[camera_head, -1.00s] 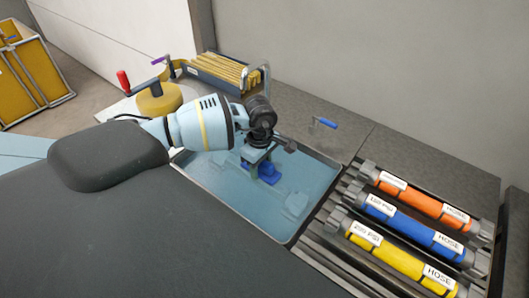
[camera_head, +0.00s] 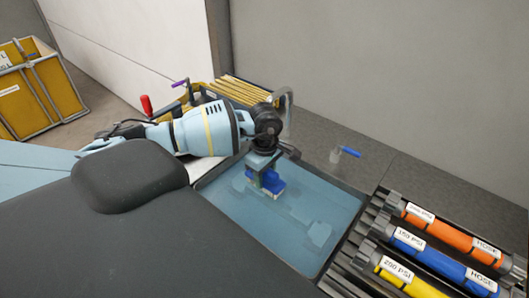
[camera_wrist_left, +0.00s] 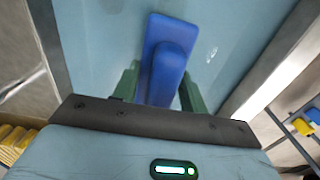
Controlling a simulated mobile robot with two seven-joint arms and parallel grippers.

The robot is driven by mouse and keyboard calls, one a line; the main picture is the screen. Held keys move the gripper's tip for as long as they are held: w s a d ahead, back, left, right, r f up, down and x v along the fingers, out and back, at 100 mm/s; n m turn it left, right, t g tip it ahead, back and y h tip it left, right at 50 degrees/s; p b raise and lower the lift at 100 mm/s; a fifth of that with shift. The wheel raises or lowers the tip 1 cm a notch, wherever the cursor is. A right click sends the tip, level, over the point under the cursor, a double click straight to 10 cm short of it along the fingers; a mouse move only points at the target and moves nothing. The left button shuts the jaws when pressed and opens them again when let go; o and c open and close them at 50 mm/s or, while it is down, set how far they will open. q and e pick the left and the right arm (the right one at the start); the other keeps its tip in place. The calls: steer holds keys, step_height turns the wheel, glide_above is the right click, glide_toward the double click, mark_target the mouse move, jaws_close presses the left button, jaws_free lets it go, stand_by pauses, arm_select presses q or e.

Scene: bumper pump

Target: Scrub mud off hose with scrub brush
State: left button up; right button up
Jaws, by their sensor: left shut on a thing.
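A blue scrub brush (camera_head: 272,183) with a pale underside is in my left gripper (camera_head: 262,168), over the rear left part of a water-filled basin (camera_head: 218,182). In the left wrist view the blue brush handle (camera_wrist_left: 168,50) sits between the dark green fingers of my left gripper (camera_wrist_left: 160,92). An orange hose (camera_head: 440,231), a blue hose (camera_head: 431,249) and a yellow hose (camera_head: 424,281) lie side by side on a slatted rack at the right. I cannot make out mud on them. The brush is apart from the hoses. My right gripper is not in view.
A metal tap (camera_head: 289,105) stands behind the basin. A small blue-handled thing (camera_head: 345,152) is on the grey counter (camera_head: 395,163). A box of yellow rods (camera_head: 240,90) is at the back, and a yellow bin (camera_head: 25,100) stands at far left.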

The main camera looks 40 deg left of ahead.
arm_select(q)
steer(key=shift+d+r+p, duration=0.25)
steer(key=shift+r+p, duration=0.05)
steer(key=shift+r, duration=0.7)
steer(key=shift+a+r+p, duration=0.2)
steer(key=shift+r+p, duration=0.1)
steer(key=shift+r, duration=0.65)
steer(key=shift+d+r, duration=0.1)
steer(key=shift+r, duration=0.55)
